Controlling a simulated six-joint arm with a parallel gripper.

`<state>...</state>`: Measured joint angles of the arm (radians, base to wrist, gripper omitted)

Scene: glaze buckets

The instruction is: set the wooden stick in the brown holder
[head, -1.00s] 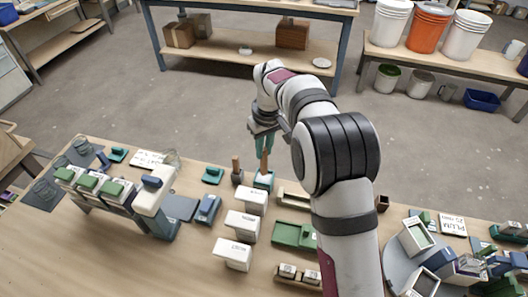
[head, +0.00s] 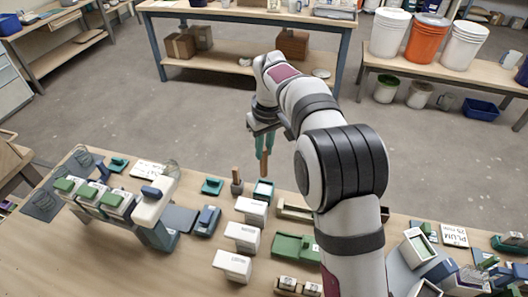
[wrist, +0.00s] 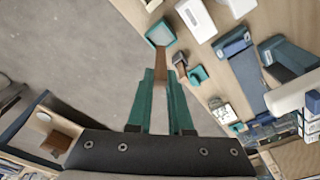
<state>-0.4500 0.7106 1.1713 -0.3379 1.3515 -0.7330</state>
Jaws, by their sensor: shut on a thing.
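My gripper (head: 264,146) is shut on a wooden stick (head: 264,166), which hangs roughly upright with its lower end at or just above the teal-rimmed box (head: 263,191). The wrist view also shows the stick (wrist: 160,66) between the teal fingers (wrist: 160,103), pointing toward the teal box (wrist: 160,32). A second wooden stick (head: 236,174) stands in a small dark holder (head: 237,188) just left of the teal box. A small dark brown box (head: 385,214), possibly the brown holder, stands right of my arm, partly hidden by it.
White boxes (head: 242,237) stand in a row in front of the teal box. A green tray (head: 290,247) lies to their right. A scale-like device (head: 150,205) and blue blocks stand to the left. Floor lies beyond the table's far edge.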

